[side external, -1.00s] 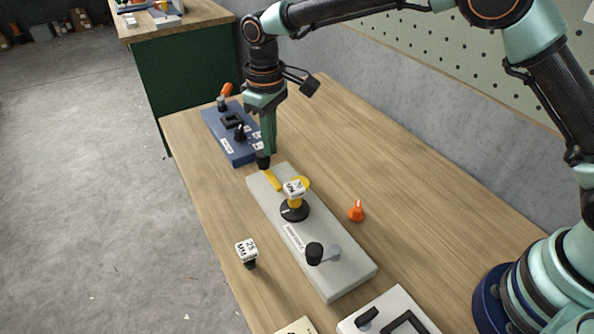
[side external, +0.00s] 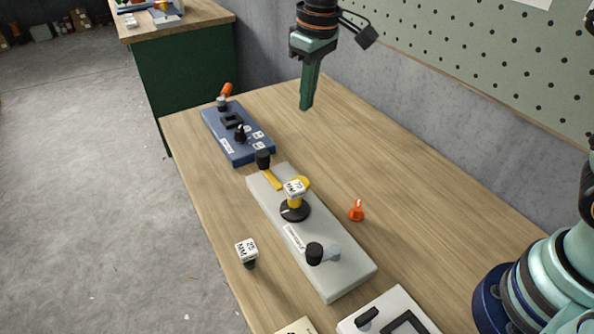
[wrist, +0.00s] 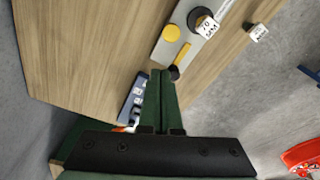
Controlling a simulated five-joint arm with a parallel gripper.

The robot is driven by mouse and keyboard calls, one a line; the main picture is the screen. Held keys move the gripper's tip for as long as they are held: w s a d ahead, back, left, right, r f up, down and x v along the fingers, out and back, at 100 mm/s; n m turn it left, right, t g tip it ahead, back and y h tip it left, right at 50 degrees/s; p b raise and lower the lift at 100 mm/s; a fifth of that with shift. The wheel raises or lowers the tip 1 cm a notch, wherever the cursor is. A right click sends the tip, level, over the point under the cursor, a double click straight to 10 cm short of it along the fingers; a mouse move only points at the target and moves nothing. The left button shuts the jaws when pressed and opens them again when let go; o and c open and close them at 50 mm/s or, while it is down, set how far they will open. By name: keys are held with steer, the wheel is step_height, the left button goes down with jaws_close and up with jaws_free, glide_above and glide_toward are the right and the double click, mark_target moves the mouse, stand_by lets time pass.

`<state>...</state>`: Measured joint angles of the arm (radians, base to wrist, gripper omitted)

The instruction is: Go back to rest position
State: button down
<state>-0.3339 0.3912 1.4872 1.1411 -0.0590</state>
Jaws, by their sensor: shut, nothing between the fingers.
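My gripper (side external: 306,106) is shut and empty, raised above the back right of the wooden table in the side view. Its green fingers are pressed together in the wrist view (wrist: 163,75). My gripper touches none of these.
A blue fixture (side external: 215,125) with an orange-tipped lever stands at the far left table edge. An orange knob (side external: 356,211) and a white-topped piece labelled 25 MM (side external: 247,251) stand beside the grey fixture. A light panel (side external: 390,302) lies in front. The table's right side is mostly clear.

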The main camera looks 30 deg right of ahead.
steer(key=s+d+r+m+t, duration=0.2)
steer(key=s+d+r, duration=0.4)
steer(key=s+d, duration=0.25)
steer(key=s+d+f+m+t, duration=0.2)
steer(key=s+d, duration=0.5)
steer(key=s, duration=0.1)
steer(key=shift+s+d+f+m, duration=0.15)
steer(key=shift+s+m, duration=0.1)
steer(key=shift+m, duration=0.05)
